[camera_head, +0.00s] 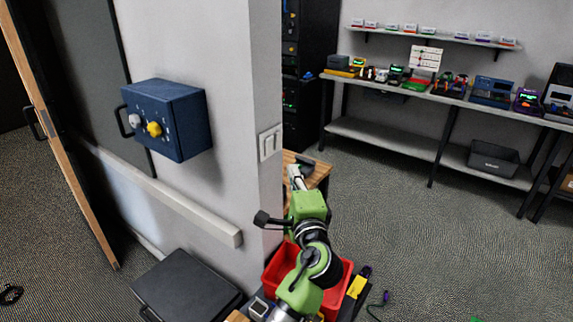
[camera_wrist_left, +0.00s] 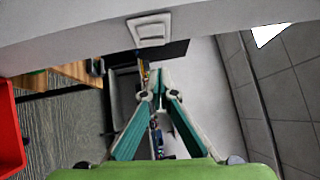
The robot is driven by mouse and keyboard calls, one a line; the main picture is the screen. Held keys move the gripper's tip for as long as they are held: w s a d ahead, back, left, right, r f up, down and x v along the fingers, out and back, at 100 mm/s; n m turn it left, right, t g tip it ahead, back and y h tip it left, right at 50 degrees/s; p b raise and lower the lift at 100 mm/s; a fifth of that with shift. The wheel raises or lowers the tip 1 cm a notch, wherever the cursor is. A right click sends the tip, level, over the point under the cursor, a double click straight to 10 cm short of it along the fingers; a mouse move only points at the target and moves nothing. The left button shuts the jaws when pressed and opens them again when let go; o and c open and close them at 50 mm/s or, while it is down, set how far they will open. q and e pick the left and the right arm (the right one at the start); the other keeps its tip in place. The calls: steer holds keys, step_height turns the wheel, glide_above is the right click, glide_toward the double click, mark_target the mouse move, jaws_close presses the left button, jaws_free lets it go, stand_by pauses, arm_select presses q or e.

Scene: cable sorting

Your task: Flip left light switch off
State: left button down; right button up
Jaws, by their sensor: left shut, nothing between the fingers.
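A white light switch plate (camera_head: 269,142) with two rockers side by side is on the narrow end face of the wall. It also shows in the left wrist view (camera_wrist_left: 152,30), near the top. Which way each rocker is tipped is too small to tell. My left gripper (camera_head: 295,168) is below and to the right of the plate in the head view. In the left wrist view its teal-padded fingers (camera_wrist_left: 158,74) meet at the tips, shut and empty. The fingertips appear apart from the switch. My right gripper is not in view.
A blue box with knobs (camera_head: 181,122) juts from the wall left of the switch. A red bin (camera_head: 340,292) lies below my left arm. A wooden table (camera_head: 318,174) stands behind the gripper. Loaded shelves (camera_head: 445,95) line the far wall, with open floor before them.

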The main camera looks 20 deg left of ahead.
arm_select(q)
steer(key=b, duration=0.2)
glide_toward(273, 141)
steer(key=w+d, duration=0.1)
steer(key=w, duration=0.3)
steer(key=shift+w+a+r+p, duration=0.1)
steer(key=shift+w+a+p, duration=0.2)
steer(key=shift+a, duration=0.25)
steer(key=shift+w+a+r+p, duration=0.2)
steer(key=shift+a+p, duration=0.1)
steer(key=shift+a, duration=0.3)
steer(key=shift+w+a+r+p, duration=0.1)
steer(key=shift+w+a+p, duration=0.15)
steer(key=shift+a, duration=0.3)
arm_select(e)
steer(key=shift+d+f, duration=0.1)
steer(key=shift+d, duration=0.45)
arm_select(q)
steer(key=shift+a+r+p, duration=0.2)
steer(key=shift+r+p, duration=0.1)
steer(key=shift+p, duration=0.55)
steer(key=shift+f, duration=0.25)
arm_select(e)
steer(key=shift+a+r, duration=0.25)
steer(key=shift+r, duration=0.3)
arm_select(q)
steer(key=shift+g, duration=0.3)
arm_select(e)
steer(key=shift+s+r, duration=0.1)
